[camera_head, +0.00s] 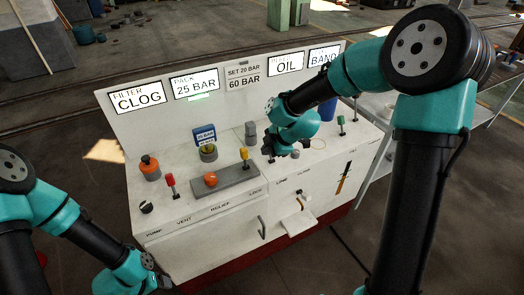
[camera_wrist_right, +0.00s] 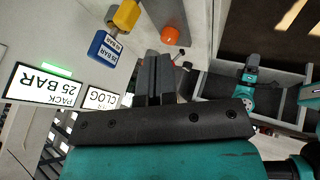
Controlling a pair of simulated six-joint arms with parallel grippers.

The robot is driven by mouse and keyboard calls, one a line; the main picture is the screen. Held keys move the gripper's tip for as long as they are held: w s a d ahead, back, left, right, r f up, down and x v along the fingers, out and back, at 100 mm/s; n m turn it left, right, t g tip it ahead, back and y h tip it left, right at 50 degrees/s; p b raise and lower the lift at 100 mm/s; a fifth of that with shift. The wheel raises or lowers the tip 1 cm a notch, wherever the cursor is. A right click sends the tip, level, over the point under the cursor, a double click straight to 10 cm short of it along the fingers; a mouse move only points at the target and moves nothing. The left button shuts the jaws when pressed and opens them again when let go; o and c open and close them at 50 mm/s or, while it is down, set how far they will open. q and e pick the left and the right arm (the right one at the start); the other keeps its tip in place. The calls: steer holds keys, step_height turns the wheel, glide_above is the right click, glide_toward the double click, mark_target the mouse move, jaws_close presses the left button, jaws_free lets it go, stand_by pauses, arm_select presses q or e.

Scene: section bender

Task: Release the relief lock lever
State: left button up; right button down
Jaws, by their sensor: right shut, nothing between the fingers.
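The console panel is labelled PUMP, VENT, RELIEF and LOCK along its front edge. A small lever with a yellow handle (camera_head: 245,154) stands upright above the LOCK label, at the right end of a grey raised block (camera_head: 228,180). An orange knob (camera_head: 210,179) sits on the same block, and it also shows in the wrist view (camera_wrist_right: 170,36). My right gripper (camera_head: 268,149) is just right of the yellow lever, apart from it. Its fingers (camera_wrist_right: 154,72) are closed together and empty. My left gripper (camera_head: 152,268) is low in front of the console; its fingers are not clear.
A red-handled lever (camera_head: 170,181) stands above VENT. A blue tag (camera_head: 204,135) and a yellow-topped part (camera_head: 208,152) are behind the grey block. An orange-capped part (camera_head: 149,163) is at the left. Lit signs (camera_head: 195,83) line the back board.

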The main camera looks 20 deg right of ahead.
glide_toward(244, 159)
step_height(244, 159, down, 4)
steer(key=s+a, duration=0.2)
steer(key=w, duration=0.3)
steer(key=shift+f, duration=0.35)
steer(key=shift+w+a, duration=0.1)
steer(key=shift+w, duration=0.45)
